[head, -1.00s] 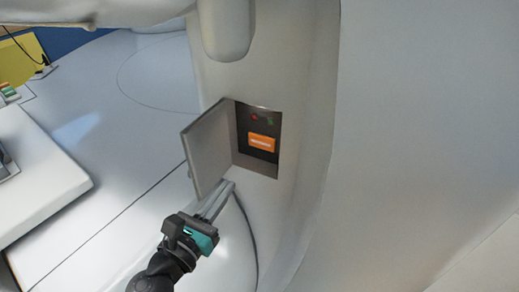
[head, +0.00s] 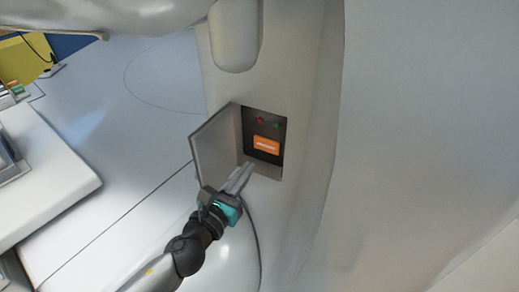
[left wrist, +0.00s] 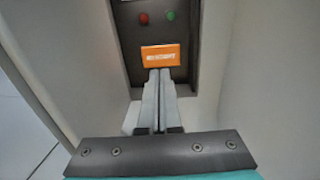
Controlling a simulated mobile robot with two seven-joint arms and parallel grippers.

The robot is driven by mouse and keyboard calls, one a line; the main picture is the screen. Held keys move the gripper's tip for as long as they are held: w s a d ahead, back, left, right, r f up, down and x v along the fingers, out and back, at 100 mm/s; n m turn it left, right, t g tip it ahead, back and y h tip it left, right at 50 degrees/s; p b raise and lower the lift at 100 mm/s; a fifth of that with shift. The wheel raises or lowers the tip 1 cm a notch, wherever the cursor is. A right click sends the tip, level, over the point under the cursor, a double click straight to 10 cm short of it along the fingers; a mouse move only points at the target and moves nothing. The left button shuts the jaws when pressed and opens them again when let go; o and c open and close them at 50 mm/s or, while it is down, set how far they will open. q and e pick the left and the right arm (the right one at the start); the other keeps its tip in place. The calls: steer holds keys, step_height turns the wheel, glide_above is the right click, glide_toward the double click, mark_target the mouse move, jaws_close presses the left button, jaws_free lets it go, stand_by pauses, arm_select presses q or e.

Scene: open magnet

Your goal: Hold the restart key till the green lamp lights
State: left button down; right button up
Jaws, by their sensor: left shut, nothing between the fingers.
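The restart key (head: 266,146) is an orange block with pale lettering on a dark panel inside a small wall recess. It also shows in the left wrist view (left wrist: 162,56). A red lamp (left wrist: 144,18) and a green lamp (left wrist: 170,15) sit above it; both show their colour, and I cannot tell surely whether either is lit. My left gripper (head: 248,168) is shut and empty, its fingertips at the recess opening, just below the key. In the left wrist view the fingertips (left wrist: 159,74) overlap the key's lower edge; whether they touch it I cannot tell. My right gripper is out of view.
The grey hinged door (head: 217,143) of the recess stands open on its left, close beside my left gripper. A rounded white housing (head: 235,35) hangs above. A white padded table (head: 40,180) is at the left. The wall right of the recess is bare.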

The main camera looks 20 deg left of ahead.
mark_target(265, 143)
arm_select(q)
steer(key=w, duration=0.2)
steer(key=w+d, duration=0.1)
steer(key=w, duration=0.4)
steer(key=shift+d, duration=0.15)
steer(key=shift+w+r, duration=0.1)
steer(key=shift+w, duration=0.65)
steer(key=shift+r, duration=0.2)
stand_by(0.7)
